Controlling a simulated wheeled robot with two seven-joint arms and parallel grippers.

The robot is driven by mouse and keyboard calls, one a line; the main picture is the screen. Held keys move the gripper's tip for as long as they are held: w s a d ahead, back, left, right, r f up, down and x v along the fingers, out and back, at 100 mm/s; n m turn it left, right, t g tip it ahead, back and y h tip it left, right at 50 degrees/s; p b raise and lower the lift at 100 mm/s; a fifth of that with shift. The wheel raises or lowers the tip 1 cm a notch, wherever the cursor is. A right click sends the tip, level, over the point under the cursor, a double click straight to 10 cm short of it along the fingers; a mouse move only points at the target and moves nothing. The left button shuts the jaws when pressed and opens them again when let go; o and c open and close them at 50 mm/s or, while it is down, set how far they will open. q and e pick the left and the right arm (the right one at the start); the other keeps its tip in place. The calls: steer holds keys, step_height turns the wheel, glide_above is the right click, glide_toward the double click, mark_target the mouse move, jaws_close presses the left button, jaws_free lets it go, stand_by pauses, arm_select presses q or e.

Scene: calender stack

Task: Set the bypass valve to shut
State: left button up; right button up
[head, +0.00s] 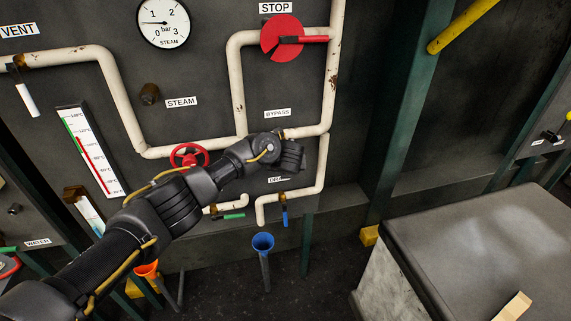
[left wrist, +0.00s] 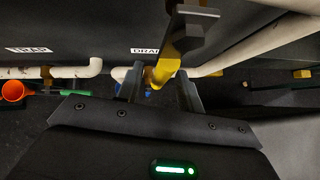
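The "BYPASS" label (head: 278,113) is on the dark panel above a cream pipe (head: 305,131). The bypass valve below it is mostly hidden in the head view by my left gripper (head: 292,155), which is right in front of it. In the left wrist view, a dark grey valve part (left wrist: 192,28) with a yellow lever-like piece (left wrist: 165,68) comes down from the top. The two fingers of my left gripper (left wrist: 161,92) stand apart, with the yellow piece between them; I cannot tell whether they touch it. My right gripper is in neither view.
The drain valve's blue lever (head: 284,215) hangs below the gripper, above a blue funnel (head: 263,243). A red STOP disc (head: 282,38) is above. A grey-topped bench (head: 480,240) stands at right.

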arm_select(q)
steer(key=p+v, duration=0.1)
steer(key=v, duration=0.8)
steer(key=shift+s+r+p, duration=0.2)
steer(key=shift+r+p, duration=0.15)
steer(key=shift+p, duration=0.05)
steer(key=shift+a, duration=0.1)
